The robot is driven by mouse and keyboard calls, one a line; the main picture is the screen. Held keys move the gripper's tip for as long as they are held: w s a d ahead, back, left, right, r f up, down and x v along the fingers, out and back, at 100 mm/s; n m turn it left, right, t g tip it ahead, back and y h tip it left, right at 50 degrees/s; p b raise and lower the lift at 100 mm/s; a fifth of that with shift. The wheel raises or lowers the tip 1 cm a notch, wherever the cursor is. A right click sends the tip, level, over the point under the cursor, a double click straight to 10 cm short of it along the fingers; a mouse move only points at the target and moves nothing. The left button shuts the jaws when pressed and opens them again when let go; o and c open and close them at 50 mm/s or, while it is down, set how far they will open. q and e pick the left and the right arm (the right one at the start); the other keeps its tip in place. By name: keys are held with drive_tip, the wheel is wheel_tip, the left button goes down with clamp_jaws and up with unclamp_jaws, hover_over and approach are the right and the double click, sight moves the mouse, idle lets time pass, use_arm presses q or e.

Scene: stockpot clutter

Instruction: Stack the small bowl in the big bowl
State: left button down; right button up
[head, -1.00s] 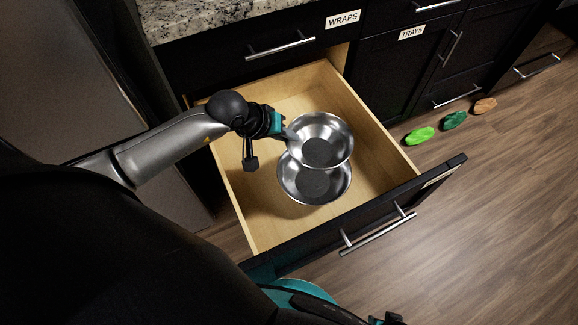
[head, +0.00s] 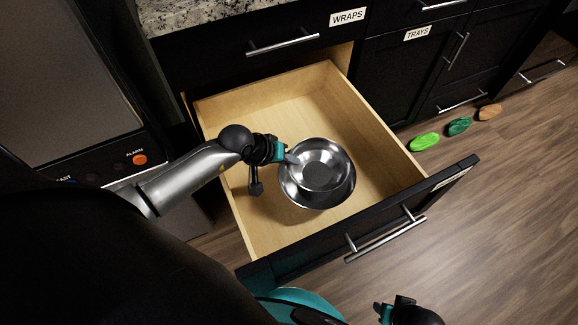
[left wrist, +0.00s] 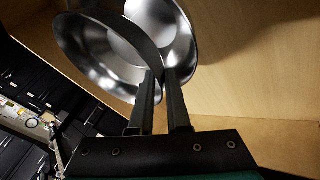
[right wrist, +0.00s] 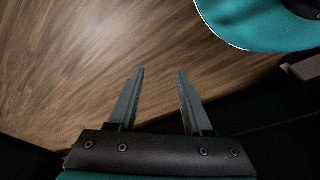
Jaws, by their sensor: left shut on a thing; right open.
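The small bowl (head: 323,171), shiny metal, is in my left gripper (head: 291,158), which is shut on its left rim. In the head view it lies within the outline of the big bowl (head: 311,203), a wider metal bowl on the drawer floor. I cannot tell whether the small bowl touches the big one or hangs just above it. The left wrist view shows the small bowl (left wrist: 100,55) at the fingers, overlapping the big bowl (left wrist: 181,42). My right gripper (right wrist: 158,75) is open and empty above the wooden floor, outside the drawer.
The open wooden drawer (head: 255,95) has walls around the bowls and a dark front panel (head: 420,205) with a handle. Its floor is otherwise clear. A granite counter (head: 190,12) is above. Green and brown flat pieces (head: 459,126) lie on the floor at right.

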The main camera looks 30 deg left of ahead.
use_arm(q)
wheel_tip(320, 180, down, 3)
drive_tip(key=shift+r+b, duration=0.2)
drive_tip(key=shift+b, duration=0.3)
use_arm(e)
drive_tip(key=shift+w+a+r, duration=0.1)
drive_tip(key=shift+w+r, duration=0.3)
drive_tip(key=shift+r, duration=0.2)
drive_tip(key=shift+w+r, duration=0.35)
drive_tip(key=shift+r, duration=0.2)
use_arm(q)
drive_tip(key=shift+f, duration=0.1)
drive_tip(key=shift+f+b, duration=0.4)
drive_tip(key=shift+f, duration=0.1)
use_arm(e)
drive_tip(key=shift+w+a+r+t, duration=0.1)
drive_tip(key=shift+w+r+t, duration=0.15)
drive_tip(key=shift+r, duration=0.25)
drive_tip(key=shift+w+a+r+t, duration=0.1)
drive_tip(key=shift+w+r+t, duration=0.1)
drive_tip(key=shift+r, duration=0.25)
drive_tip(key=shift+r, duration=0.15)
use_arm(q)
drive_tip(key=c, duration=1.2)
unclamp_jaws()
drive_tip(key=shift+o, duration=0.2)
use_arm(e)
drive_tip(key=shift+w+d+r, duration=0.1)
drive_tip(key=shift+r, duration=0.05)
